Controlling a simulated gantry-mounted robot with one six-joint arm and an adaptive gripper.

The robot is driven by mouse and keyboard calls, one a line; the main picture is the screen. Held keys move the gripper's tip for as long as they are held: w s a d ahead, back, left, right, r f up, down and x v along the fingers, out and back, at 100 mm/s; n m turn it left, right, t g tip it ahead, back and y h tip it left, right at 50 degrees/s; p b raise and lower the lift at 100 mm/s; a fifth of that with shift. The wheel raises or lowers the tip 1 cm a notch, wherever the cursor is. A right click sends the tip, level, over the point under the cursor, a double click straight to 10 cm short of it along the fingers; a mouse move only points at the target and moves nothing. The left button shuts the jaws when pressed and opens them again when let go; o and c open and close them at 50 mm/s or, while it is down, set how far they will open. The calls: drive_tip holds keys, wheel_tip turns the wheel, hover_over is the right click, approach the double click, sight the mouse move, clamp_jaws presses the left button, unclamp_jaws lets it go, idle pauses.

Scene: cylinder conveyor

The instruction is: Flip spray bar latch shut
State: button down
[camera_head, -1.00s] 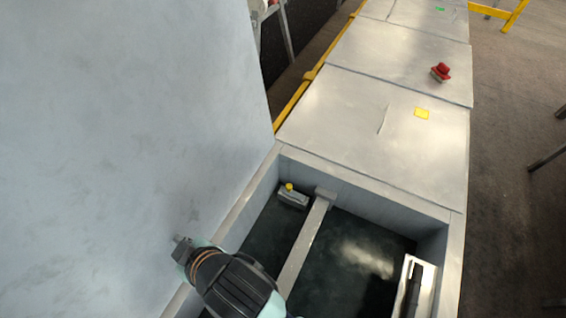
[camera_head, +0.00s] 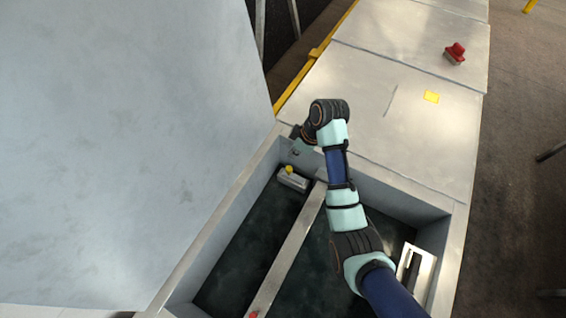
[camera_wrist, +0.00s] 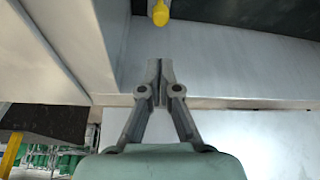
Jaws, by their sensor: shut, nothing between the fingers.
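A yellow knob (camera_head: 289,169) sits on a grey block (camera_head: 293,181) at the far left inside the open pit. I cannot tell whether this is the spray bar latch. In the wrist view the yellow knob (camera_wrist: 160,13) hangs at the top edge, just ahead of the fingertips and apart from them. A long pale bar (camera_head: 287,259) runs lengthwise across the pit. My gripper (camera_head: 296,152) is above the far left corner of the pit, beyond the knob. The wrist view shows its fingers (camera_wrist: 155,62) shut together with nothing between them.
A large grey lid (camera_head: 120,150) stands up along the left side. The pit's far wall and rim (camera_head: 400,184) are close to my arm. A pale bracket (camera_head: 420,272) is at the pit's right. Flat panels with a red button (camera_head: 455,53) lie beyond.

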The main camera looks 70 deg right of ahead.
drive_tip(key=b, duration=0.3)
hover_over(284, 172)
wheel_tip(284, 172, down, 10)
drive_tip(key=shift+a+r, duration=0.1)
drive_tip(key=shift+r, duration=0.15)
